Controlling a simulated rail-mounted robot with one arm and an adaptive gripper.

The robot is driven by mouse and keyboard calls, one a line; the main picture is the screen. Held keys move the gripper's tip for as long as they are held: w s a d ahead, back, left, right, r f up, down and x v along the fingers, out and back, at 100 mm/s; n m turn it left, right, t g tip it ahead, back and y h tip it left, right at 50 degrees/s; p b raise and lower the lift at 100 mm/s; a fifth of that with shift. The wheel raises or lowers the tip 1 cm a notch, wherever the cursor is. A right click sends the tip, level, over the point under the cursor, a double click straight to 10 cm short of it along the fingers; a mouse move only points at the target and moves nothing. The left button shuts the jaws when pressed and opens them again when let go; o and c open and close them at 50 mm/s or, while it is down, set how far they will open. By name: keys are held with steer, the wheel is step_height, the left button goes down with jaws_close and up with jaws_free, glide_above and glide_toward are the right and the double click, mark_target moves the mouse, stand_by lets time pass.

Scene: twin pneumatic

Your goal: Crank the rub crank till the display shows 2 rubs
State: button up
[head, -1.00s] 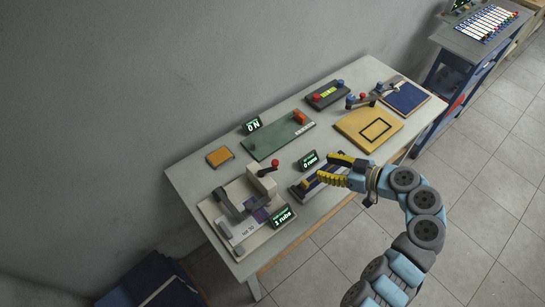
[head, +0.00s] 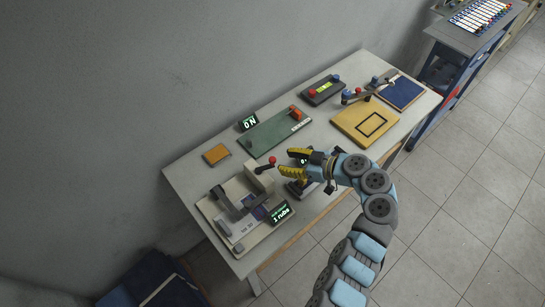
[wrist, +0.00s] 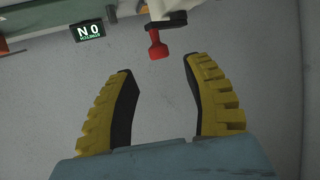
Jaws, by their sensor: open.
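The rub crank has a red knob (head: 273,160) on a short dark arm at the side of a beige block (head: 259,177), on the tester at the table's near left. Its small display (head: 280,212) reads 1 rubs. My gripper (head: 287,162) is open and empty, with yellow-ribbed fingers, just right of the red knob in the head view. In the wrist view the red knob (wrist: 157,45) hangs beyond and between the open fingertips (wrist: 158,65), apart from both. My gripper partly hides a second display and the device under it.
An orange pad (head: 216,154) is at the left. A yellow board (head: 366,122) and a blue panel (head: 401,92) lie to the right.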

mark_target(273, 159)
steer(key=shift+p+x, duration=0.35)
steer(key=shift+x, duration=2.55)
jaws_close()
